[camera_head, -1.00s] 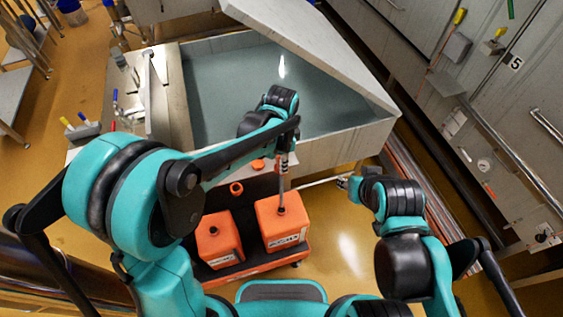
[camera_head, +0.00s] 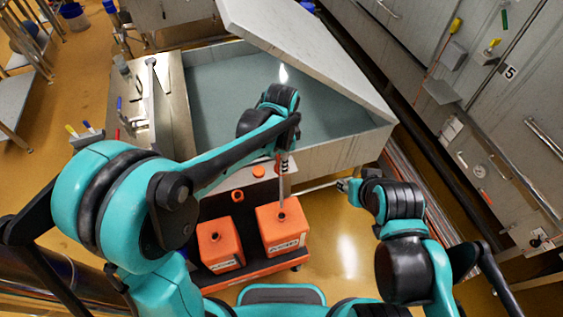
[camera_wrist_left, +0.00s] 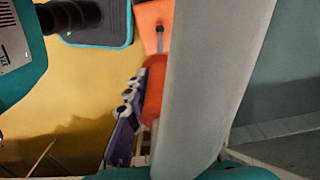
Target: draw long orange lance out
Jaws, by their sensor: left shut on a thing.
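The lance (camera_head: 282,190) shows as a thin grey rod, nearly upright, with its lower end in the opening of the right orange canister (camera_head: 280,236). My left gripper (camera_head: 285,158) is above that canister, shut on the lance's upper part; the arm hides most of the fingers. In the left wrist view, an orange part (camera_wrist_left: 154,85) lies beside a dark purple finger (camera_wrist_left: 125,125). A wide pale grey shape covers the middle there and hides the rest of the grip. My right gripper (camera_head: 345,186) is to the right, apart from the lance; its fingers are too small to read.
A second orange canister (camera_head: 219,247) stands to the left on the same low carrier (camera_head: 262,270). A large grey vat (camera_head: 345,152) with a slanted lid (camera_head: 310,55) stands just behind. Yellow floor is clear to the right of the canisters.

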